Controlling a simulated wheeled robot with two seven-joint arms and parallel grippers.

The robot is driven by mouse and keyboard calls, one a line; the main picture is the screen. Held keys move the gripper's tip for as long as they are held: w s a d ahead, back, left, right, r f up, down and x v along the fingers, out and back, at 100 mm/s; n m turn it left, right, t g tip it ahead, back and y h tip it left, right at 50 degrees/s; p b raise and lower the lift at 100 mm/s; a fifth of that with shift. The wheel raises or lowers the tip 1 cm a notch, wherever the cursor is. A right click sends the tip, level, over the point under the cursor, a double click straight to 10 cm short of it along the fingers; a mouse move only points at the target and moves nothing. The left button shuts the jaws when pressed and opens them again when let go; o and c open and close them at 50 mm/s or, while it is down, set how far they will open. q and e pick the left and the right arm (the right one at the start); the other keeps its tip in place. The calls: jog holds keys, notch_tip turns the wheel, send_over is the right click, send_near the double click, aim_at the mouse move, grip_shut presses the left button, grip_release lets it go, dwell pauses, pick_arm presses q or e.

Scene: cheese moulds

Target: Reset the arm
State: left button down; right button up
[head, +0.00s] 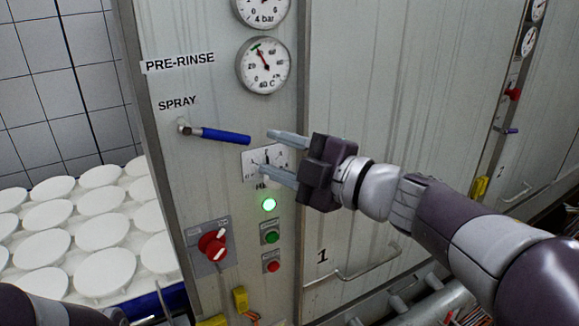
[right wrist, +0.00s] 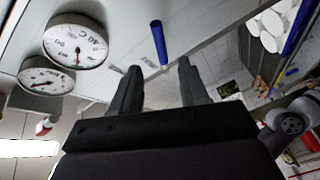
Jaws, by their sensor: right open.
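My right gripper (head: 266,151) is open and empty in front of the control panel (head: 215,175). The blue-handled SPRAY lever (head: 225,136) lies nearly level and points right. In the head view its free end is just left of my upper fingertip, with a small gap. In the right wrist view, the blue handle (right wrist: 158,42) shows beyond and between the tips of my open right gripper (right wrist: 158,70). My fingers partly cover a small white dial plate (head: 252,160). My left gripper is out of view; only a bit of my left arm shows at the bottom left.
Two round gauges (head: 263,65) sit above. Below are a lit green lamp (head: 268,204), a green button (head: 270,237), a red button (head: 272,267) and a red rotary switch (head: 212,244). A door handle (head: 352,270) juts out lower right. White round moulds (head: 105,270) fill the left.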

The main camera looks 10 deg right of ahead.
jog(key=shift+v, duration=0.85)
jog(key=w+d+f+m+t+h, duration=0.3)
jog(key=w+d+f+m+h, duration=0.25)
jog(key=d+m+h, duration=0.4)
jog(key=s+d+f+m+g+h+b, duration=0.1)
jog(key=d+f+m+g+h, duration=0.15)
jog(key=f, duration=0.45)
jog(key=s+d+f+m+g+h, duration=0.1)
jog(key=s+d+f+m+g, duration=0.1)
jog(key=d+f+m, duration=0.3)
jog(key=s+a+f+m+g+b, duration=0.1)
jog(key=s+a+f+m+g, duration=0.1)
jog(key=s+a+f+g, duration=0.2)
jog(key=s+a+f+m+g+b, duration=0.2)
jog(key=s+a+f+g, duration=0.2)
jog(key=s+f, duration=0.6)
notch_tip(320, 180, down, 8)
jog(key=shift+s+r+g+y, duration=0.2)
jog(key=shift+s+g+y, duration=0.15)
jog(key=shift+g, duration=0.8)
